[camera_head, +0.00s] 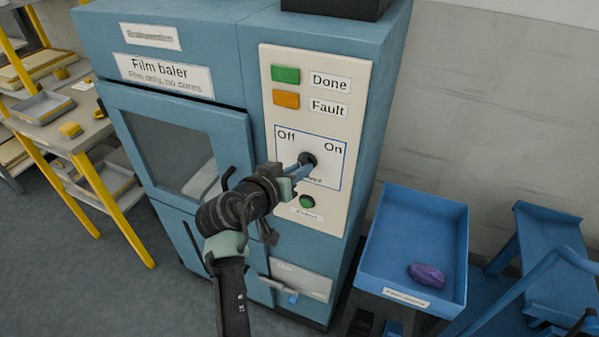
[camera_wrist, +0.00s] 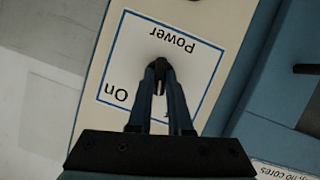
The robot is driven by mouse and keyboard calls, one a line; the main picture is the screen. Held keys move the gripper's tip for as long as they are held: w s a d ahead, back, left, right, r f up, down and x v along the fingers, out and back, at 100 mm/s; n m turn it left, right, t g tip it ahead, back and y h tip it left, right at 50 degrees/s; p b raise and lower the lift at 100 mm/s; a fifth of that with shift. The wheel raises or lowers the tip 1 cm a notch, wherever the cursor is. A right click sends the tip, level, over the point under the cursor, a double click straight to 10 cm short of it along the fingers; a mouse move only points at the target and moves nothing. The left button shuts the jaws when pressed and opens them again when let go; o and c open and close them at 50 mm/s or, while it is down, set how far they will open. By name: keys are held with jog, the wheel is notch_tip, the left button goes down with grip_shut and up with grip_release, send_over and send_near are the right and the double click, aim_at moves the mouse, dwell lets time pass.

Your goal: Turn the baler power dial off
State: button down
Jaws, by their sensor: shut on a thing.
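The baler (camera_head: 175,155) is a blue cabinet with a pale control panel (camera_head: 330,65). Its black power dial (camera_head: 309,158) sits in a blue-outlined square with "Off" at upper left and "On" at upper right. My gripper (camera_head: 302,166) reaches the panel from the lower left, with its fingertips shut on the dial. In the wrist view the picture is upside down; the fingers (camera_wrist: 160,72) converge on the dial (camera_wrist: 159,61), with "Power" and "On" readable beside it. The fingers hide most of the dial, so I cannot tell where it points.
A green Done light (camera_head: 286,74), an orange Fault light (camera_head: 286,99) and a green button (camera_head: 307,202) share the panel. A blue tray (camera_head: 415,225) with a purple item stands right. Yellow-framed shelving (camera_head: 100,190) stands left.

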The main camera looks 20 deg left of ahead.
jog(key=n+h+b, duration=0.1)
jog(key=n, duration=0.1)
jog(key=n+h+b, duration=0.1)
jog(key=shift+a+f+n+t+h, duration=0.2)
jog(key=shift+n+t+h, duration=0.1)
jog(key=shift+n+h, duration=0.1)
jog(key=shift+d, duration=0.1)
dwell(0.4)
jog(key=c, duration=0.8)
grip_release()
jog(key=shift+c, duration=0.2)
jog(key=shift+s+r, duration=0.1)
jog(key=b+v, duration=0.1)
jog(key=v, duration=1.2)
